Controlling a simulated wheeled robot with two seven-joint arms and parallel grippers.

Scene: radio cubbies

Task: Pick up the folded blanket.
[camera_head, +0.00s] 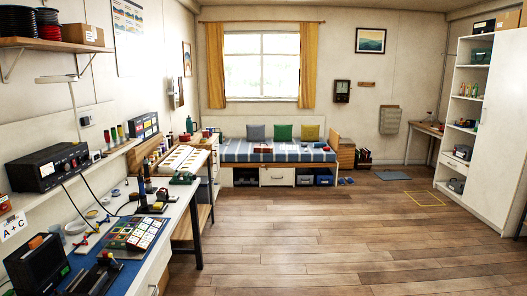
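I cannot clearly pick out a folded blanket. Far off under the window, a daybed (233,175) has a blue and white striped cover (283,155) spread on top. A small reddish item (263,149) lies on the cover. It is too small to tell whether it is folded cloth. Grey, green and yellow cushions (283,132) stand along the back. Neither of my grippers is in view.
A long workbench with a blue mat (62,289), radio gear (47,167) and tools runs along the left. A tall white cabinet (497,135) stands at right. The middle wooden floor (310,235) is clear.

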